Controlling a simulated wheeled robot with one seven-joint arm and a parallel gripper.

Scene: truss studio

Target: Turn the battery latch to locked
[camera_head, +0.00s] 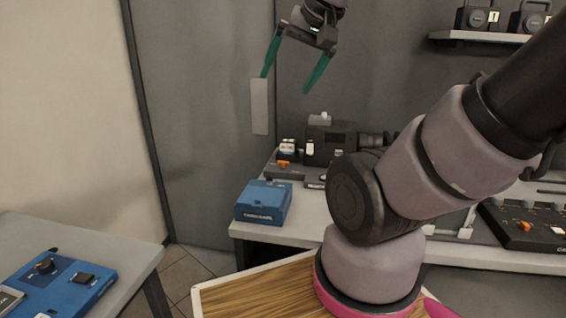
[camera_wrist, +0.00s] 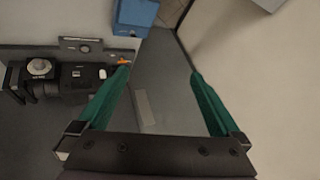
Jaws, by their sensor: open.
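A small orange lever (camera_head: 283,164), which looks like the battery latch, sits at the left end of the dark camera plate on the back bench. It also shows in the wrist view (camera_wrist: 124,61), close to the left fingertip in the picture. I cannot tell its exact setting. A black camera (camera_head: 325,148) stands beside it; in the wrist view the camera (camera_wrist: 78,82) lies at the left. My gripper (camera_head: 285,84) is open and empty, its green fingers pointing down, well above the bench. In the wrist view my gripper (camera_wrist: 160,73) has nothing between its fingers.
A blue box (camera_head: 263,203) stands at the bench's front left corner. A side table at left holds a blue panel (camera_head: 62,285) with a black knob. A dark console (camera_head: 526,227) with another orange part is at right. A shelf (camera_head: 480,37) is above. The floor gap between tables is clear.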

